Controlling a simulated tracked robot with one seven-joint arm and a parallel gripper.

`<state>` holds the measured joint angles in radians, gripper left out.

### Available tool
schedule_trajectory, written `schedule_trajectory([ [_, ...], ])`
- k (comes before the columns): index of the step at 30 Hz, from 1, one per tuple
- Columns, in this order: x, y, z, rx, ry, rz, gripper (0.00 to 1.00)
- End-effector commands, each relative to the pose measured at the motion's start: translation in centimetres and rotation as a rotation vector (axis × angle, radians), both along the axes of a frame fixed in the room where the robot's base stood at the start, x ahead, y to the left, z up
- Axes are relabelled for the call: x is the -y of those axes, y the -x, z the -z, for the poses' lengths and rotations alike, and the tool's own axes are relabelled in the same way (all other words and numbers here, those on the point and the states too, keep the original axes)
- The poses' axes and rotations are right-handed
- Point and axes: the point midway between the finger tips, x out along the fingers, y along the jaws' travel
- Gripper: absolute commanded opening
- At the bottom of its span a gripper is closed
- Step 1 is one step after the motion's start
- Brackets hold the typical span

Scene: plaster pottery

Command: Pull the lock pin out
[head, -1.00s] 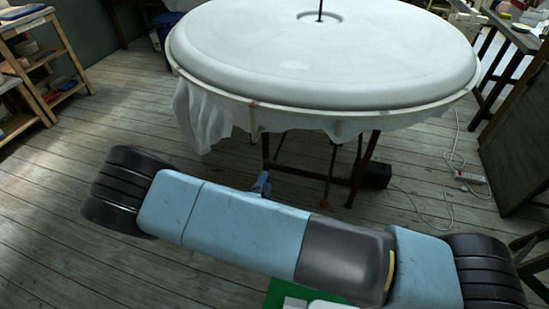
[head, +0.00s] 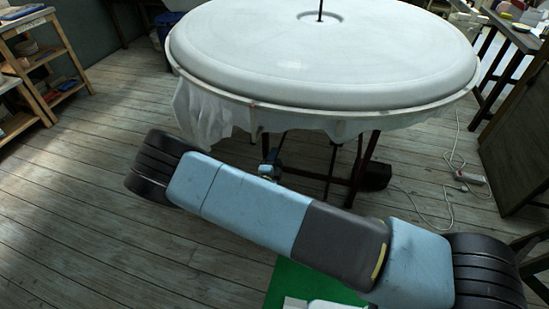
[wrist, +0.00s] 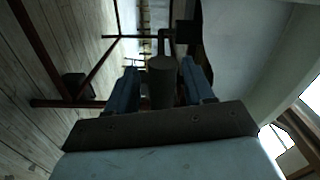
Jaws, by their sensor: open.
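In the wrist view, a dark grey cylinder with a thinner stem beyond it, which looks like the lock pin (wrist: 162,84), stands between the two blue fingers of my gripper (wrist: 160,65). The fingers are apart, one on each side of it, and I cannot tell whether either touches it. In the head view, a small part of my gripper (head: 269,168) shows past my arm, under the front edge of the large round white plaster wheel (head: 330,60). The pin cannot be made out there.
The wheel rests on a dark red metal frame (head: 357,168), with white cloth (head: 203,115) hanging from its rim. A wooden shelf (head: 48,65) stands at the left. A white cable and power strip (head: 470,178) lie on the floor at right. The plank floor at left is clear.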

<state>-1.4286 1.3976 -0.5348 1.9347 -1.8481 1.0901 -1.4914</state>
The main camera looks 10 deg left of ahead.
Motion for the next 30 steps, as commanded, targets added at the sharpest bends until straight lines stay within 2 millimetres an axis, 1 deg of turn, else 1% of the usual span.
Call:
schedule_trajectory([
  [4, 0.04, -0.72, 0.0, 0.001, 0.0, -0.001, 0.52],
  [13, 0.06, -0.83, 0.0, 0.0, 0.0, 0.0, 0.51],
  [27, 0.05, -0.79, 0.01, 0.0, 0.0, 0.0, 0.06],
  [29, 0.07, -0.79, 0.02, 0.0, 0.0, 0.0, 0.01],
  [30, 0.07, -0.79, 0.02, 0.0, 0.0, 0.0, 0.0],
])
